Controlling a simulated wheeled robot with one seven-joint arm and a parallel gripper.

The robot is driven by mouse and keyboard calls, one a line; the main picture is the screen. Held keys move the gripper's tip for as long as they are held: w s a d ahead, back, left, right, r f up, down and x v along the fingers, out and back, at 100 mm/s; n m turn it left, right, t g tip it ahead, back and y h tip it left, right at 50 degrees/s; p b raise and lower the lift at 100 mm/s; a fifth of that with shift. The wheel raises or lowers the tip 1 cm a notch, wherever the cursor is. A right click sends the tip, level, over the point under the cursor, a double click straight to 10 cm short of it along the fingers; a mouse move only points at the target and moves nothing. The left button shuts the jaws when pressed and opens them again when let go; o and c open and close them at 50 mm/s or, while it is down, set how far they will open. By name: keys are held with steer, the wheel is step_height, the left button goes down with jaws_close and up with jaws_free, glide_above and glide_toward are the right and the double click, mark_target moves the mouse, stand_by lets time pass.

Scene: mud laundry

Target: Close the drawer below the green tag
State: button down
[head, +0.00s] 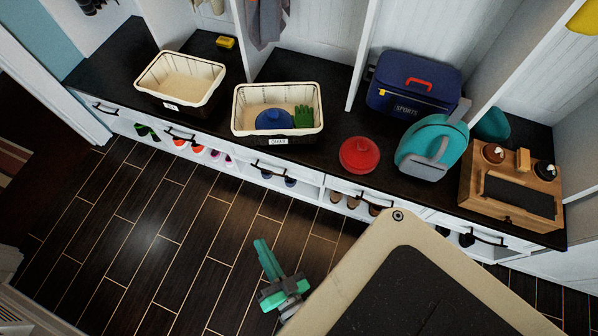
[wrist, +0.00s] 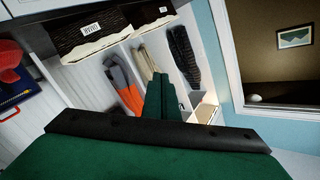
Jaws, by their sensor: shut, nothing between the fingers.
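A row of white drawers with black handles runs along the front of the dark bench; the far-left one (head: 92,104), a middle one (head: 250,160) and the right one (head: 462,229) show in the head view. I cannot make out a green tag on any of them, nor tell surely which drawer stands open. My gripper (head: 262,244), with green fingers, is over the floor in front of the bench, apart from the drawers. Its fingers are shut and empty. They also show in the wrist view (wrist: 160,77), pointing toward hanging clothes. My own body hides part of the right-hand bench front.
The bench (head: 345,125) holds two cream baskets (head: 180,80) (head: 240,110), a red round object (head: 360,155), a blue cooler bag (head: 410,85), a teal bag (head: 430,140) and a wooden box (head: 475,205). Shoes sit in cubbies below. The plank floor (head: 150,230) is clear at left.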

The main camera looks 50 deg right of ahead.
steer(key=w+d+f+m+g+h, duration=0.3)
steer(key=w+d+f+m, duration=0.1)
steer(key=d+f+m, duration=0.3)
steer(key=w+d+f+m+g+h, duration=0.3)
steer(key=w+d+f+m+h, duration=0.1)
steer(key=d+f+m, duration=0.25)
steer(key=m+g+y, duration=0.1)
steer(key=m+g, duration=0.5)
steer(key=m, duration=0.2)
glide_toward(302, 167)
steer(key=x, duration=0.2)
steer(key=f+x, duration=0.1)
steer(key=x, duration=0.2)
steer(key=shift+s+a, duration=0.2)
steer(key=shift+a, duration=0.05)
steer(key=shift+w+d, duration=0.3)
steer(key=shift+d, duration=0.4)
steer(key=shift+w, duration=0.1)
